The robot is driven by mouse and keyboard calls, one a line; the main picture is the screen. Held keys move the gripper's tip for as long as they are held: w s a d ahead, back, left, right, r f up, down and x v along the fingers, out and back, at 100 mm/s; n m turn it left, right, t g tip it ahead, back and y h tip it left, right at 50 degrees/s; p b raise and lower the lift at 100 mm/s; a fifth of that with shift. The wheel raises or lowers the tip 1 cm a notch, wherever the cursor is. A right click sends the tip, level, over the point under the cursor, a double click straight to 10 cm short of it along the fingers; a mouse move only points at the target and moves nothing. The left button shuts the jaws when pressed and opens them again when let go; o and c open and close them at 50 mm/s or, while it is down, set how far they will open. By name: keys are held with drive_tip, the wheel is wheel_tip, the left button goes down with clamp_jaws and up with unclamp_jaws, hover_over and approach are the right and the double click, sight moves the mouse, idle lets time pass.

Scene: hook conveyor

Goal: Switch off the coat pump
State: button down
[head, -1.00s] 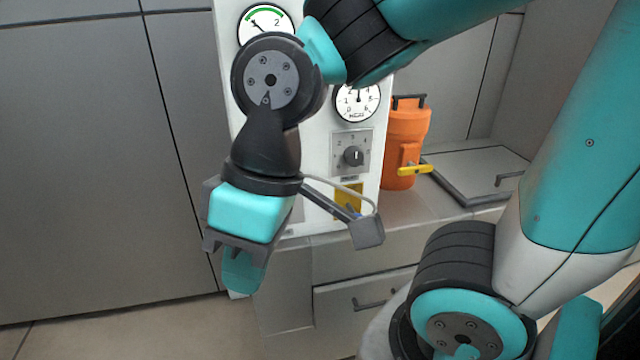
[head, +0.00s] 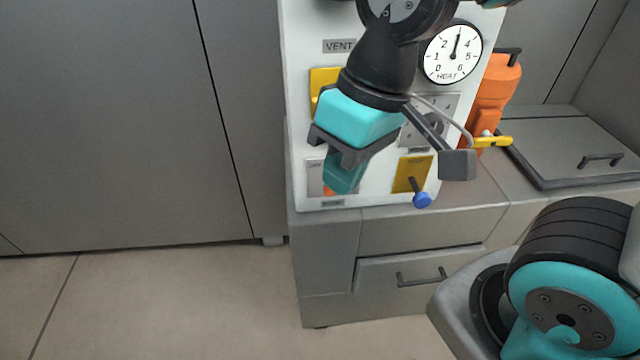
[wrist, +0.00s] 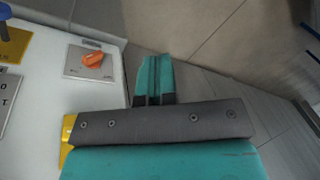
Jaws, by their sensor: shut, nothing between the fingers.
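The white control panel (head: 300,130) stands on the grey cabinet, tilted in the head view. At its lower left is a small light plate (head: 313,172) with an orange knob, partly hidden behind my fingers. The orange knob (wrist: 93,59) shows clearly in the wrist view, on a plate whose small label I cannot read. I cannot read the words "coat pump" on any control. My gripper (head: 342,182) is shut and empty in front of the panel's lower left. In the wrist view its fingertips (wrist: 154,60) are to the right of the orange knob, apart from it.
A blue-tipped lever (head: 422,199) on a yellow plate (head: 405,172) sticks out right of my gripper. A grey rotary dial is partly hidden behind my wrist parts. The HEAT gauge (head: 452,54) is above. An orange canister (head: 494,90) with a yellow handle stands right. Floor at left is clear.

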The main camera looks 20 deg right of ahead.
drive_tip(key=w+a+f+m+t+h, duration=0.1)
drive_tip(key=w+f+m+h, duration=0.2)
drive_tip(key=w, duration=0.4)
drive_tip(key=w+a+f+m+t+h+p, duration=0.1)
drive_tip(key=w+f+m+h, duration=0.2)
drive_tip(key=w+m, duration=0.3)
drive_tip(key=shift+w+f+h, duration=0.25)
drive_tip(key=shift+w+h, duration=0.25)
drive_tip(key=shift+h, duration=0.1)
drive_tip(key=p+x, duration=0.1)
drive_tip(key=x, duration=0.9)
drive_tip(key=shift+f+p, duration=0.1)
drive_tip(key=shift+p, duration=0.25)
drive_tip(key=shift+s+d+f+p, duration=0.25)
drive_tip(key=shift+d+f+p, duration=0.05)
drive_tip(key=shift+d+f, duration=0.5)
drive_tip(key=shift+s+d+f, duration=0.1)
drive_tip(key=shift+d+f, duration=0.4)
